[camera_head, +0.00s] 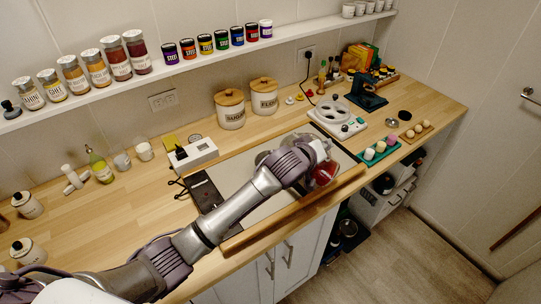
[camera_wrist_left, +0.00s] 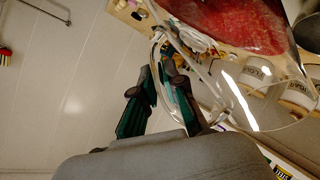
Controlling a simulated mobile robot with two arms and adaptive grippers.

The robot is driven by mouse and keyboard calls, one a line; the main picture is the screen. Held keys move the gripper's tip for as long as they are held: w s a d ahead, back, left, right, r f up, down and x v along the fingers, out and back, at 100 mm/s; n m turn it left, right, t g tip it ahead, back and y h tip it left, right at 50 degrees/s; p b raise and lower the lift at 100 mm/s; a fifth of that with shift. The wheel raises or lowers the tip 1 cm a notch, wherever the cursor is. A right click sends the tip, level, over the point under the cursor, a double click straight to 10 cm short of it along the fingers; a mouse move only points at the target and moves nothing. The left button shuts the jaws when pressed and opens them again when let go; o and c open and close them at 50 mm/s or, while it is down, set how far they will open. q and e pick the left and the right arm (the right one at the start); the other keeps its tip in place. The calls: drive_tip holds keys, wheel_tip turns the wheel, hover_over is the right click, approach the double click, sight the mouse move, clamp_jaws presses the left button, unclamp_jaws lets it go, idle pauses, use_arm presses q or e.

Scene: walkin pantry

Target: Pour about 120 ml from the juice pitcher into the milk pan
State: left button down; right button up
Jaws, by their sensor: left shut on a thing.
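The juice pitcher (camera_head: 324,173) is clear with red juice in it. It is over the board in the head view and partly covered by my left gripper (camera_head: 322,150). In the wrist view the pitcher (camera_wrist_left: 240,22) fills the upper right, and its clear handle runs down to the fingers of my left gripper (camera_wrist_left: 162,85), which are shut on it. A grey metal round thing (camera_head: 263,157), probably the milk pan, shows just behind my left arm, mostly hidden. I cannot tell whether juice is flowing. My right gripper is not in view.
Two lidded canisters (camera_head: 230,109) stand at the wall behind. A jar shelf (camera_head: 180,66) runs along the wall.

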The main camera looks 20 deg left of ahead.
sight(313, 135)
use_arm(q)
drive_tip(key=shift+w+a+r+n+h, duration=0.1)
drive_tip(key=shift+a+r+n+h, duration=0.15)
drive_tip(key=shift+r, duration=0.2)
drive_tip(key=shift+w+a+r+n+h, duration=0.1)
drive_tip(key=shift+a+r+n+h, duration=0.15)
drive_tip(key=shift+r, duration=0.15)
drive_tip(key=shift+a+r, duration=0.15)
drive_tip(key=shift+r, duration=0.25)
drive_tip(key=shift+a+r+n, duration=0.15)
drive_tip(key=shift+a+n, duration=0.15)
drive_tip(key=shift+a+r+n+h, duration=0.3)
drive_tip(key=shift+a+r+h, duration=0.1)
drive_tip(key=shift+a, duration=0.25)
idle(0.7)
drive_tip(key=shift+w+d, duration=0.1)
drive_tip(key=shift+a+r+t+p, duration=0.2)
drive_tip(key=shift+t+p, duration=0.1)
drive_tip(key=shift+p, duration=0.1)
idle(0.5)
